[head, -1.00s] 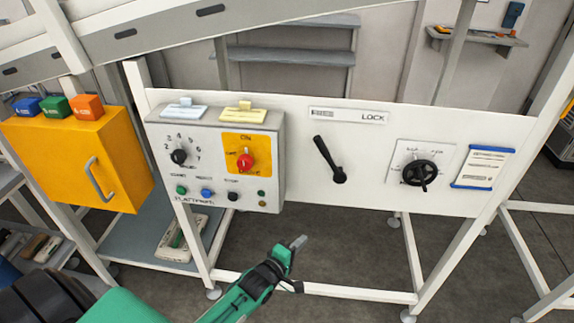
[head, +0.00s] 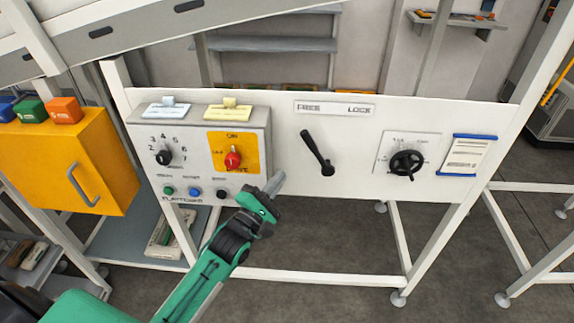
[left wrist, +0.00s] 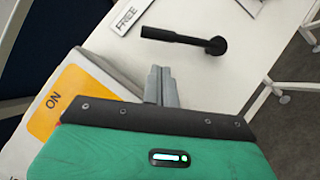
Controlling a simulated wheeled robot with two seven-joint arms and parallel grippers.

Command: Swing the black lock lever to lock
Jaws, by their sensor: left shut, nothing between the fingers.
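The black lock lever (head: 316,150) is on the white panel (head: 350,190). Its knob end tilts up and left from a pivot at lower right, under a label strip (head: 334,108) reading FREE on the left and LOCK on the right. The lever stands on the FREE side. My left gripper (head: 275,182) is shut and empty, below and left of the lever and apart from it in the head view. In the left wrist view, the shut fingers (left wrist: 161,86) point toward the lever (left wrist: 185,38), with a gap between. My right gripper is not in view.
A grey control box (head: 200,150) with a red knob (head: 233,160) and several buttons stands just left of the lever. A yellow cabinet (head: 60,165) is at far left. The panel between lever and handwheel is clear.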

